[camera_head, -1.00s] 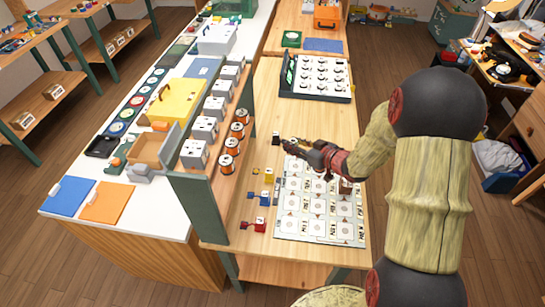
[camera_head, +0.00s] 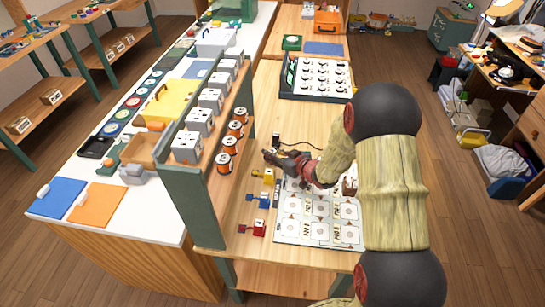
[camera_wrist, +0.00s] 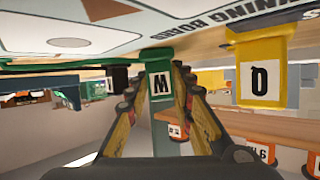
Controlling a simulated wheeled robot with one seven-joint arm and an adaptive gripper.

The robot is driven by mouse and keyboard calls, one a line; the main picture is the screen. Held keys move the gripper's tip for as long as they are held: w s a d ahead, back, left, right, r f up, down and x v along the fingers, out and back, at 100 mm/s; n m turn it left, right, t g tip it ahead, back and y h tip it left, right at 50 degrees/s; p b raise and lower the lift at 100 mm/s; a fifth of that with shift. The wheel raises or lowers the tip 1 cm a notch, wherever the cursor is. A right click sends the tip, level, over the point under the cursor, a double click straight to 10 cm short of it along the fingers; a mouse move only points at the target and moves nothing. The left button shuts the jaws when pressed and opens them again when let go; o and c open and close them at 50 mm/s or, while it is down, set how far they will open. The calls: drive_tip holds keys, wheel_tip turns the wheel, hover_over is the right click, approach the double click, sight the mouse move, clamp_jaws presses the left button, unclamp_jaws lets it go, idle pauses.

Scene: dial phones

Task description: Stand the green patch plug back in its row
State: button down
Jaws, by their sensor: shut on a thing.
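The green patch plug (camera_wrist: 162,100), marked M, is between the two fingers of my gripper (camera_wrist: 163,95) in the wrist view, which shows the scene upside down. It looks roughly upright with its green base at the tabletop; I cannot tell whether it touches. In the head view my gripper (camera_head: 268,157) hides it. The blue plug (camera_head: 264,200) and red plug (camera_head: 259,228) follow nearer. A black plug (camera_head: 276,138) stands beyond my gripper.
A white board of printed squares (camera_head: 318,237) lies right of the row, under my arm. A shelf with grey boxes and orange cans (camera_head: 229,145) stands close on the left. A dark cable (camera_head: 300,144) runs behind my gripper. A dial panel (camera_head: 317,78) is farther back.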

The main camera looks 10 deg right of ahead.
drive_tip(key=shift+r, duration=0.1)
drive_tip(key=c, duration=1.6)
unclamp_jaws()
drive_tip(key=shift+o, duration=0.3)
